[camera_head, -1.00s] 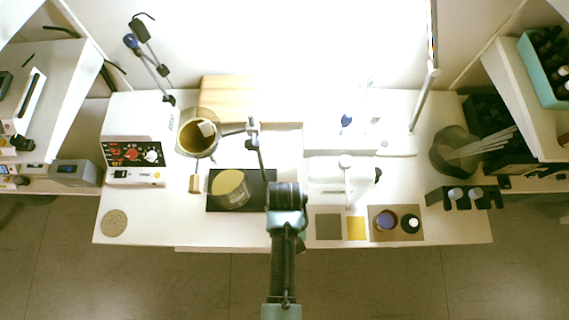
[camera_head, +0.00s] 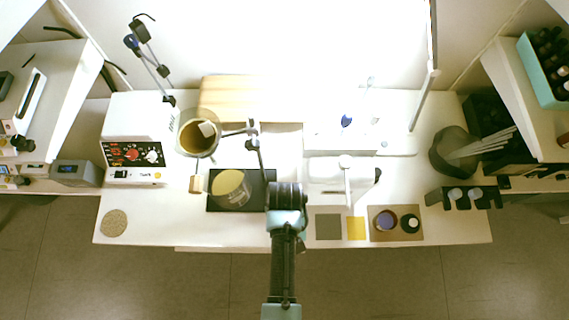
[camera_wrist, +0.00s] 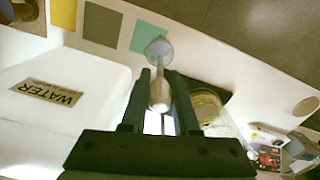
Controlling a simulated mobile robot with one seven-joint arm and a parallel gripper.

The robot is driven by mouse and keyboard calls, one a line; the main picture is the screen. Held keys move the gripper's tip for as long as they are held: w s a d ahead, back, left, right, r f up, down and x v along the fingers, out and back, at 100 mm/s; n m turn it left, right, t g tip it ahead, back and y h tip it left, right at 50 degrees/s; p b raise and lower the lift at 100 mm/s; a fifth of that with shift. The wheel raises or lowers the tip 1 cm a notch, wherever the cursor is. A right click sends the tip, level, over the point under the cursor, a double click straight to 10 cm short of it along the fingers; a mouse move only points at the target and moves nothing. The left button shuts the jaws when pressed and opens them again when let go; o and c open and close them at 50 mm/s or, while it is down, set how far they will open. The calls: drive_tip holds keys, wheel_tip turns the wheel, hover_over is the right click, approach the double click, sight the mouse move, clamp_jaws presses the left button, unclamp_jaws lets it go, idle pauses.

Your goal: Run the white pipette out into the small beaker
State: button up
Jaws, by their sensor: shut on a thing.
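My gripper (camera_wrist: 159,74) is shut on the white pipette (camera_wrist: 159,95), whose pale body shows between the two dark fingers in the wrist view. A small clear round glass (camera_wrist: 158,47), which looks like the small beaker, stands just beyond the fingertips, by a teal square (camera_wrist: 148,36). The pipette's lower end lines up with this glass in the picture; I cannot tell whether it is inside or above it. Any liquid in the glass is too small to make out. In the head view, my arm covers the pipette and this glass.
A beaker with yellowish contents (camera_head: 230,188) stands on a black mat (camera_head: 262,178) left of my arm. A larger vessel (camera_head: 197,137) is behind it, near a stand (camera_head: 253,135). A white block labelled WATER (camera_wrist: 60,95) is close to my gripper.

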drive_tip(key=shift+r+p, duration=2)
drive_tip(key=shift+f, duration=0.1)
